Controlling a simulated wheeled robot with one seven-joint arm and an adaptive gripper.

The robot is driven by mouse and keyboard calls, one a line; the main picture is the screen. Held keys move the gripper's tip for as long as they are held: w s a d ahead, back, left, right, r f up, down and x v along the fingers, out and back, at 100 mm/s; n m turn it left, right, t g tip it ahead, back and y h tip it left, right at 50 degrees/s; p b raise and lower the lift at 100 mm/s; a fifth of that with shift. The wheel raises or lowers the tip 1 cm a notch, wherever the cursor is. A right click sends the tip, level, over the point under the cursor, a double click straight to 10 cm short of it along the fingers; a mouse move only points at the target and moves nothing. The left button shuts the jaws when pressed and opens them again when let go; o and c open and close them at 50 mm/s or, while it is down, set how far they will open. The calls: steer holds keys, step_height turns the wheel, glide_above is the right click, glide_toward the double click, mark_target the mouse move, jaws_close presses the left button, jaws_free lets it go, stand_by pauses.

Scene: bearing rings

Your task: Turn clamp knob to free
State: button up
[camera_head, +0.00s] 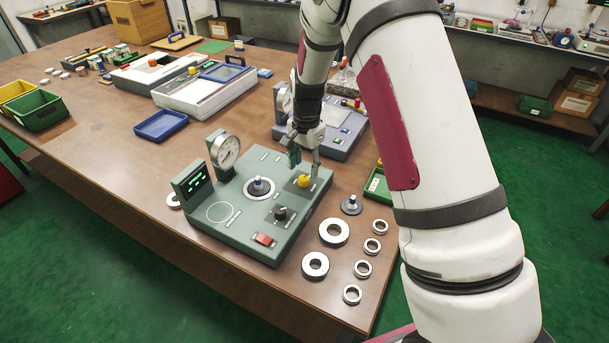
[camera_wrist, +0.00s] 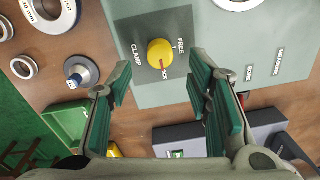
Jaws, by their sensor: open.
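The yellow clamp knob (camera_head: 304,181) sits on a dark square plate at the right of the green bench unit (camera_head: 240,225). In the wrist view the round knob (camera_wrist: 160,53) has a red mark pointing down the picture, toward a label partly readable as "OCK". "CLAMP" is printed on its left and "FREE" on its right. My gripper (camera_head: 305,164) is just above the knob, pointing down. In the wrist view my open gripper (camera_wrist: 158,84) has green-padded fingers wide apart, with the knob beyond the gap between them. Nothing is held, and I see no contact.
The unit also carries a dial gauge (camera_head: 226,151), a green display (camera_head: 192,185), a black knob (camera_head: 281,213) and a red switch (camera_head: 264,240). Several bearing rings (camera_head: 334,233) lie at its right. A blue-grey device (camera_head: 340,142) stands close behind. A blue tray (camera_head: 161,126) lies left.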

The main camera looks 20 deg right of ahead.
mark_target(304, 178)
steer(key=shift+a+f, duration=0.1)
steer(key=shift+f, duration=2.3)
jaws_close()
